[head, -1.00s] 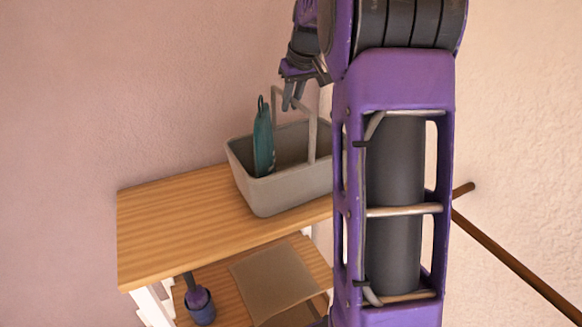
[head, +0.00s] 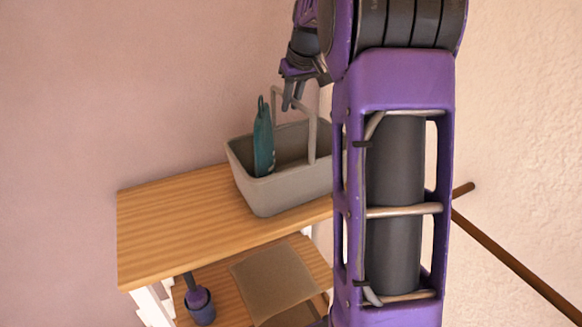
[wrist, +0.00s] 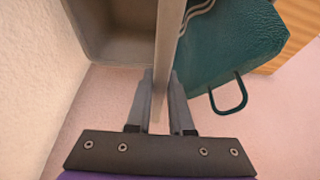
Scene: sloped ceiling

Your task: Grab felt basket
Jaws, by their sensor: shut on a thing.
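The grey felt basket (head: 285,190) stands on the wooden shelf top and has a tall arched handle. A teal item with a loop (head: 263,140) stands inside it at the left. My gripper (head: 292,103) is above the basket at its handle. In the wrist view my gripper (wrist: 158,95) is shut on the basket's handle (wrist: 170,45), with one finger on each side of the bar. The basket's wall and inside (wrist: 110,30) show behind, and the teal item (wrist: 230,45) is to the right. My arm hides the basket's right end in the head view.
The wooden shelf top (head: 165,225) is bare left of the basket. Walls stand close behind and at right. A brown rail (head: 515,265) slopes down the right wall.

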